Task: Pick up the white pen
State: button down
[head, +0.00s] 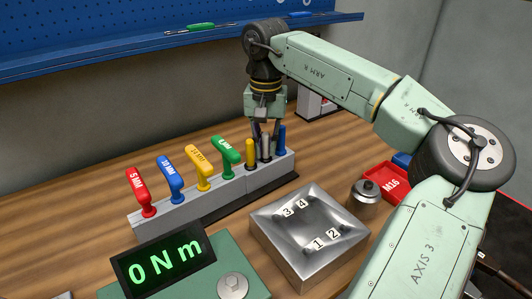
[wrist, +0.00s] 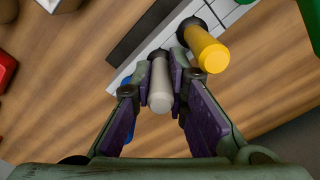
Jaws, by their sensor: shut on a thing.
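The white pen (wrist: 160,88) stands in the grey rack (head: 190,204), between a yellow pen (head: 250,153) and a blue pen (head: 282,139). It looks light grey and also shows in the head view (head: 266,145). My gripper (head: 264,133) comes down from above and is shut on the white pen. In the wrist view its purple-padded fingers (wrist: 158,92) lie on both sides of the pen. The yellow pen (wrist: 207,50) is close beside the right finger there. The blue pen is mostly hidden behind the left finger.
Red, blue, yellow and green hex-key handles (head: 225,150) stand along the rack's left part. A metal block (head: 308,232) with numbered tiles, a round steel weight (head: 365,194) and a red M16 bin (head: 388,181) are in front and right. A blue shelf (head: 180,43) runs above.

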notch_tip(320, 180, up, 10)
jog(key=shift+r+b, duration=0.1)
jog(key=shift+b, duration=0.5)
